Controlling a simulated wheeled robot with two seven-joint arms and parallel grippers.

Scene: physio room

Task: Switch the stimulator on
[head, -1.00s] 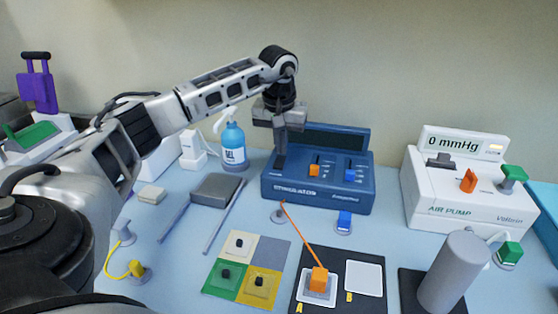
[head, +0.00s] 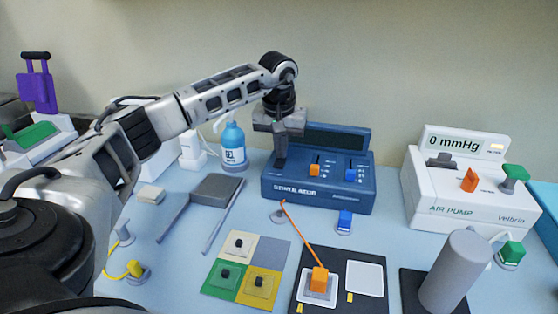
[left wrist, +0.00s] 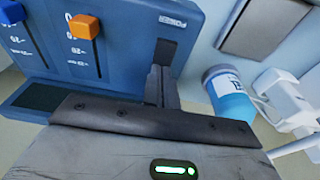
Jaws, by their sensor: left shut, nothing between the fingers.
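The stimulator (head: 325,197) is a blue sloped box with a dark, blank screen (head: 338,138) at its back. It has an orange slider (head: 314,170) and a blue slider (head: 350,174). My left gripper (head: 280,163) points down at the left part of its panel, shut and empty. In the left wrist view the shut fingertips (left wrist: 160,84) are at a dark switch (left wrist: 165,52) beside the word POWER; I cannot tell whether they touch it. The switch's position is partly hidden by the fingers. My right gripper is not in view.
A blue gel bottle (head: 232,150) stands left of the stimulator. The white air pump (head: 466,190) stands at the right, reading 0 mmHg. An orange cable runs from the stimulator to an orange plug (head: 319,279) on a pad. A grey cylinder (head: 455,270) stands front right.

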